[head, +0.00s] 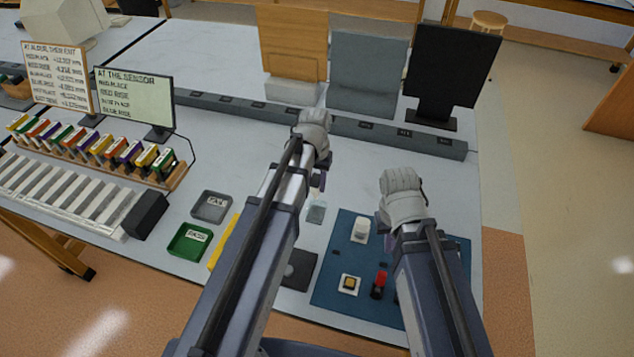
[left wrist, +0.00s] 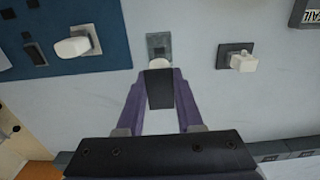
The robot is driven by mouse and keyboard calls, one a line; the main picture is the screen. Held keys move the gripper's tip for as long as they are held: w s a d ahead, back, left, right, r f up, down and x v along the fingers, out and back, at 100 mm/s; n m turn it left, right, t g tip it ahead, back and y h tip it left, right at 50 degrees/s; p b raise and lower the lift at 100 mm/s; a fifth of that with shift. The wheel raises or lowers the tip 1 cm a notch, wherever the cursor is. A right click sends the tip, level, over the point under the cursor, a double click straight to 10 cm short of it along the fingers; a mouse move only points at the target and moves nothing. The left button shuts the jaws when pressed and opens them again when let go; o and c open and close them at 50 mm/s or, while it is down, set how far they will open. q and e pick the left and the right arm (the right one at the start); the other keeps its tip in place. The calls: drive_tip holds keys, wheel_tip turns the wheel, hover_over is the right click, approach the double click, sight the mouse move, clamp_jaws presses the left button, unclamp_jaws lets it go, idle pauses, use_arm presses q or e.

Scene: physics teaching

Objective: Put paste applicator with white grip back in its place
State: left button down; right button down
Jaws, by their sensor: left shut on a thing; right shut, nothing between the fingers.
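My left gripper (left wrist: 158,85) is shut on a dark block with a pale rounded end, which looks like the paste applicator with white grip (left wrist: 158,64). It is held above the white bench, close to a small grey-green plate (left wrist: 159,46). In the head view my left gripper (head: 317,186) is mostly hidden by its own wrist, and the plate (head: 317,212) shows just beyond it. My right gripper (head: 381,220) is shut and empty near the blue mat, its fingers mostly hidden. I cannot tell which spot is the applicator's place.
A dark square holder with a white piece (left wrist: 240,60) stands right of the plate in the wrist view. The blue mat (head: 330,270) carries a white knob (head: 361,229), a yellow button (head: 349,284) and a red-topped part (head: 380,282). A green tray (head: 190,240) lies left.

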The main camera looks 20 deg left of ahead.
sight(316, 198)
use_arm(q)
drive_tip(key=shift+f, duration=0.15)
use_arm(e)
drive_tip(key=shift+d+f, duration=0.1)
drive_tip(key=shift+f, duration=0.05)
